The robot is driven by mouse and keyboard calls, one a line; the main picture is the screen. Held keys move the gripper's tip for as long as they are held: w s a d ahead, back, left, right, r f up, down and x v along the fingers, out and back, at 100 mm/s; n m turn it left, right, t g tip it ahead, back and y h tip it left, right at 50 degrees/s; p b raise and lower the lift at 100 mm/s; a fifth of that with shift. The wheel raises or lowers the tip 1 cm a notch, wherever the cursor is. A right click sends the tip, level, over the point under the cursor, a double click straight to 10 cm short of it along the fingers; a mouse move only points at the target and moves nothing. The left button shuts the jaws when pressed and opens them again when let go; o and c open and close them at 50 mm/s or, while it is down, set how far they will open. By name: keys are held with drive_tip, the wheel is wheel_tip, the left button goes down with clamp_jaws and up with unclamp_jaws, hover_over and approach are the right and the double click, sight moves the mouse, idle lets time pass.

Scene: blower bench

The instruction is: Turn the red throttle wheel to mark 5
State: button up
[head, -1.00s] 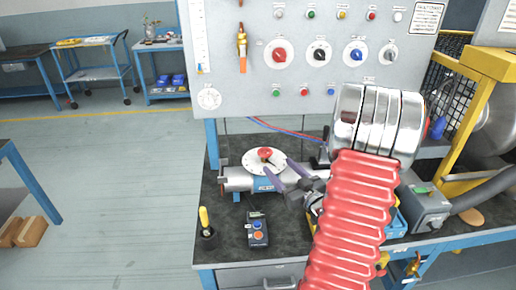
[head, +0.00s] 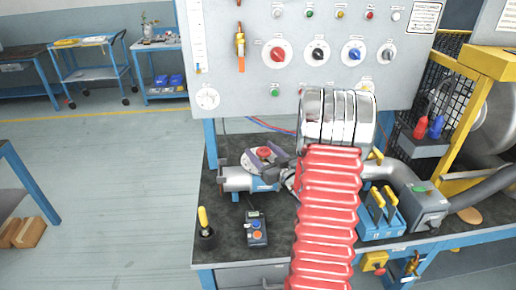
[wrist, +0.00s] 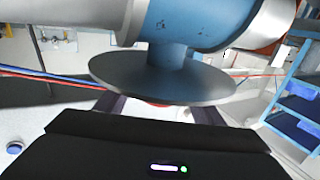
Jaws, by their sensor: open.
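The red throttle wheel (head: 264,152) is a small red knob on a pale round dial (head: 248,156), above a silver and blue valve body (head: 238,178) on the bench. My gripper (head: 265,160) is at the dial, its dark fingers open on either side of the wheel. In the wrist view the dial's grey disc (wrist: 160,80) hides most of the wheel. A sliver of red (wrist: 156,104) shows below it, between the spread fingers (wrist: 157,110). Contact with the wheel cannot be made out. The dial's marks are too small to read.
A control box (head: 256,230) and a yellow-handled tool in a black cup (head: 206,238) stand in front of the valve. A blue holder with yellow handles (head: 381,217) is at right. A panel with several knobs (head: 278,54) rises behind. My red-sleeved arm covers the bench's middle.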

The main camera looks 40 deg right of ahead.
drive_tip(key=shift+w+d, duration=0.15)
drive_tip(key=shift+w, duration=0.55)
drive_tip(key=shift+w+d, duration=0.1)
drive_tip(key=shift+w, duration=0.55)
drive_tip(key=shift+c, duration=0.2)
drive_tip(key=c, duration=1)
